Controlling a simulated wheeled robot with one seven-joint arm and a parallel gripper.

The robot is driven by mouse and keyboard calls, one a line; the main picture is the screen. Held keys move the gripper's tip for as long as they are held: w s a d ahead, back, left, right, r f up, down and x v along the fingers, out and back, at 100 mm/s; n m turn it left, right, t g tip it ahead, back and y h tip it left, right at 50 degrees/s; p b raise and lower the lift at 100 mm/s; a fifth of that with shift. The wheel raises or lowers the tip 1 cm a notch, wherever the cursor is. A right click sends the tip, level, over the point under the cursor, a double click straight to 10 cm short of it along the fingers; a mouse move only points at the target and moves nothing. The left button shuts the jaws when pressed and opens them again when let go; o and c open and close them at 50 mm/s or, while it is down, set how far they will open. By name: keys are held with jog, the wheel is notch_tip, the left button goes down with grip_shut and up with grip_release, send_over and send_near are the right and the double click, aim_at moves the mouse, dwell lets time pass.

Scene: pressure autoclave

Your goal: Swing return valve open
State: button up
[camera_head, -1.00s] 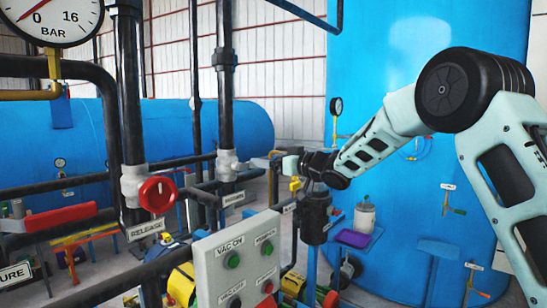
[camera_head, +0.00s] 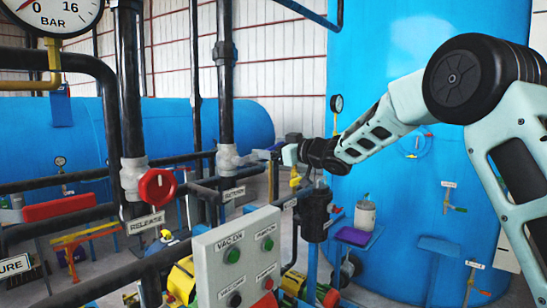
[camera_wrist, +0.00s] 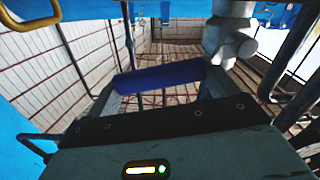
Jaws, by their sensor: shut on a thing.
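The return valve (camera_head: 230,158) is a pale grey body on a black vertical pipe, with a RETURN label (camera_head: 234,193) below it. Its dark blue lever (camera_wrist: 160,76) crosses between my fingers in the wrist view, with the pale valve body at the upper right. My gripper (camera_head: 282,151) is right of the valve body in the head view, shut on the lever. The fingers partly hide the lever there, so its exact angle is hard to tell.
The red RELEASE valve knob (camera_head: 157,185) is to the left. A grey button panel (camera_head: 236,262) stands in front, below the gripper. A black cylinder (camera_head: 316,215) is just below the wrist. A large blue tank (camera_head: 430,130) stands behind my arm.

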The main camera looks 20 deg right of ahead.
jog(key=r+n+b, duration=0.1)
jog(key=a+r+n, duration=0.1)
jog(key=n, duration=0.1)
jog(key=s+r+n+b, duration=0.1)
jog(key=shift+s+a+r+n+b, duration=0.1)
jog(key=shift+a+r+n+b, duration=0.15)
jog(key=shift+a+n+b, duration=0.1)
jog(key=shift+s+a+r+n+b, duration=0.35)
jog(key=shift+a+r+n+b, duration=0.15)
jog(key=shift+n, duration=0.45)
jog(key=s+a+r+n+b, duration=0.2)
jog(key=s+a+n+b, duration=0.2)
jog(key=n, duration=0.5)
jog(key=shift+s+a+r+b, duration=0.25)
jog(key=shift+a+r+b, duration=0.05)
jog(key=shift+a+b, duration=0.8)
jog(key=o, duration=1.2)
jog(key=b+v, duration=0.3)
jog(key=v, duration=1.4)
jog(key=shift+s+d+b, duration=0.15)
jog(key=shift+s+b, duration=0.05)
jog(key=shift+b, duration=0.2)
